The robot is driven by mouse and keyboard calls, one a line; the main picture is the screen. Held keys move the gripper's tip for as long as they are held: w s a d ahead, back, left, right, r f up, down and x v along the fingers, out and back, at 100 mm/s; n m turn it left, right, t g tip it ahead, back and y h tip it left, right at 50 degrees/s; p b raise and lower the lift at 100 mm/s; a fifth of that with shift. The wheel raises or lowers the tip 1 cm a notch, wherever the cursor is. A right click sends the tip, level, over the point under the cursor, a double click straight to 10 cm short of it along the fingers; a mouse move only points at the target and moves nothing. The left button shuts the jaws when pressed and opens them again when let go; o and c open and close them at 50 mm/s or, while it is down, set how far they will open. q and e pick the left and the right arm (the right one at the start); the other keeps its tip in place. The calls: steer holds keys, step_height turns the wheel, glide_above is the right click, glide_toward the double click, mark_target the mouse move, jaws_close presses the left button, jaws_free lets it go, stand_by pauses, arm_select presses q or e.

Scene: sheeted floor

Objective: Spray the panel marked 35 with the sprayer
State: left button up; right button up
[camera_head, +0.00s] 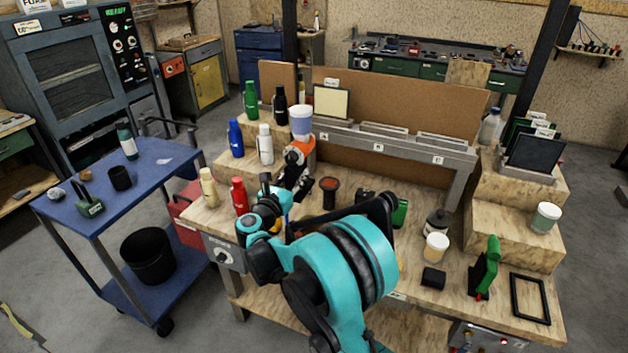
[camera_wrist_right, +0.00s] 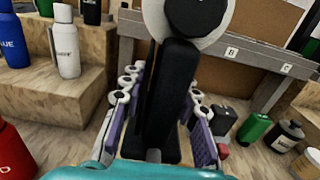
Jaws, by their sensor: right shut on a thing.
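The sprayer has a white cup (camera_head: 301,120) and an orange body (camera_head: 297,153) in the head view. My right gripper (camera_head: 291,180) is shut on its handle; in the wrist view the black handle (camera_wrist_right: 172,90) stands between the fingers of my right gripper (camera_wrist_right: 160,115). The sprayer is upright, above the left part of the workbench. A pale yellow panel (camera_head: 331,103) with a small white label stands in the rack (camera_head: 400,145) behind it, at the left slot; its number is too small to read. My left gripper is not in view.
Dark and green panels (camera_head: 535,152) stand on the right wooden steps. Bottles, including a red one (camera_head: 240,196) and a white one (camera_head: 265,145), crowd the left steps and bench. A blue cart (camera_head: 150,180) stands left.

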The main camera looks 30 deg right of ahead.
steer(key=w+a, duration=0.6)
steer(key=w, duration=0.1)
steer(key=shift+w+a, duration=0.35)
steer(key=shift+w, duration=0.05)
jaws_close()
steer(key=shift+s+d, duration=6.5)
steer(key=shift+s, duration=1.15)
steer(key=shift+w+a+r+p, duration=1.2)
steer(key=shift+w+a+r, duration=0.85)
steer(key=shift+w+a, duration=1.5)
steer(key=shift+w+a+r+p, duration=1.15)
steer(key=shift+w+a+r, duration=0.9)
steer(key=shift+w+a, duration=1.45)
steer(key=s+d, duration=1.4)
